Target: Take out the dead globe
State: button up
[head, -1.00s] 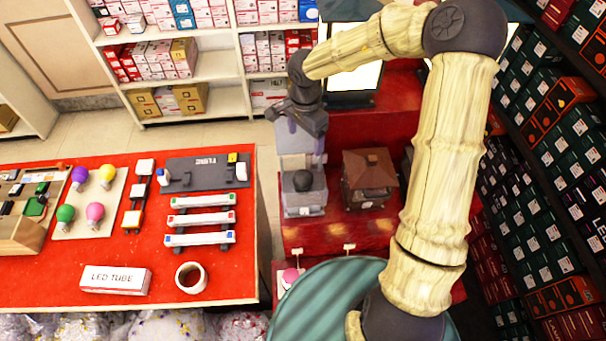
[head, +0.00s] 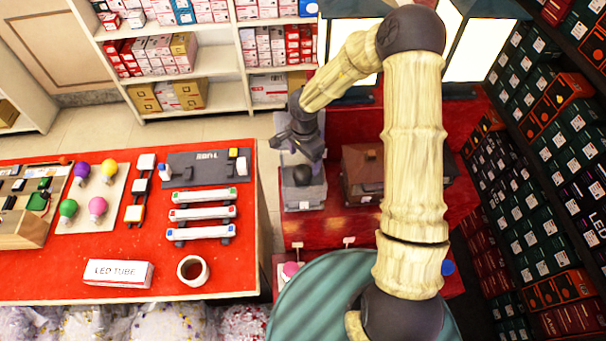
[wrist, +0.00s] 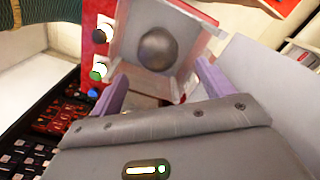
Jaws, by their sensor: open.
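A dull dark grey globe (head: 302,175) sits in a grey square lantern-like holder (head: 304,197) on the red display counter. In the wrist view the globe (wrist: 157,47) rests inside its pale square frame (wrist: 124,44), just beyond my fingers. My gripper (head: 302,152) hangs over the far side of the holder, tilted. In the wrist view my gripper (wrist: 162,86) is open, with its two purple fingers apart on either side below the globe. Nothing is between them, and they look short of the globe.
A brown lantern (head: 358,165) stands right of the holder, partly behind my arm. The red table (head: 100,265) at left bears coloured bulbs (head: 97,207), tube lamps (head: 203,214), an LED TUBE box (head: 118,273) and a round, open container (head: 193,271). Boxed shelves (head: 560,200) line the right.

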aim_at(303, 170)
jog(key=shift+f, duration=0.8)
jog(key=f, duration=0.1)
jog(key=f+p, duration=0.2)
jog(key=f, duration=0.1)
jog(key=shift+s+a, duration=0.2)
jog(key=shift+s, duration=0.1)
jog(key=shift+f, duration=0.55)
jog(key=shift+c, duration=0.2)
jog(key=c, duration=1)
